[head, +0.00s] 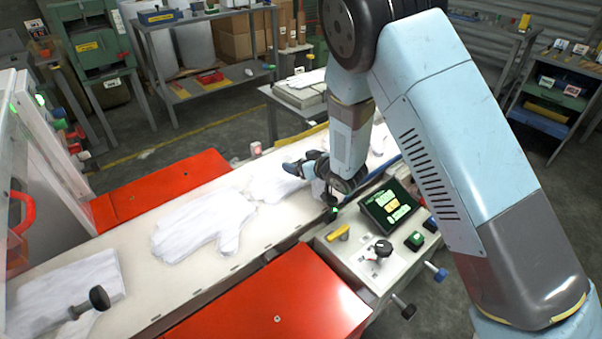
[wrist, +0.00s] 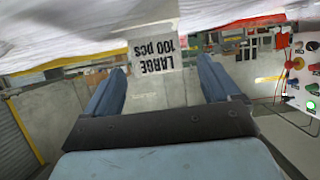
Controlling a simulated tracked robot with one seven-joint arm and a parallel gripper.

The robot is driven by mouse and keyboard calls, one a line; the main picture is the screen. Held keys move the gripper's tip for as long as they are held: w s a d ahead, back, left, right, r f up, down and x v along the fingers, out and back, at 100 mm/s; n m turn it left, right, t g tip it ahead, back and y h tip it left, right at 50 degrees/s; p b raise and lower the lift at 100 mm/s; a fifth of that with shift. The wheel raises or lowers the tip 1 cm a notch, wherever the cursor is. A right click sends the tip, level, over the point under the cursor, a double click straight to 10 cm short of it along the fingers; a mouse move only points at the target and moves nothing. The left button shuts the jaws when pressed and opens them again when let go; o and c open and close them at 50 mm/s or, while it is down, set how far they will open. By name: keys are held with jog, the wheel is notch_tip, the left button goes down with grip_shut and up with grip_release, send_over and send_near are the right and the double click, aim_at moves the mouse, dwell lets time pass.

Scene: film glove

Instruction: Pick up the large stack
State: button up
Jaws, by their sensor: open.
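In the wrist view, a grey label reading "LARGE 100 pcs" (wrist: 158,54) appears upside down, just beyond and between my fingertips. It touches the edge of white sheet-like material (wrist: 130,12) across the top; I take this for the large stack. My gripper (wrist: 161,64) has two blue fingers spread apart with nothing between them. In the head view my gripper (head: 303,165) is low over the white belt, beside white glove shapes (head: 268,186). The label does not show there, and my arm hides part of the belt.
More white gloves lie on the belt (head: 130,238), one at the middle left (head: 200,224) and one at the lower left (head: 70,283). A control box (head: 378,240) with a screen and knobs stands just right of my gripper. Red covers (head: 160,185) flank the belt.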

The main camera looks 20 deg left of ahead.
jog(key=shift+c, duration=0.4)
jog(key=c, duration=1.4)
jog(key=shift+c, duration=0.2)
jog(key=shift+r, duration=0.15)
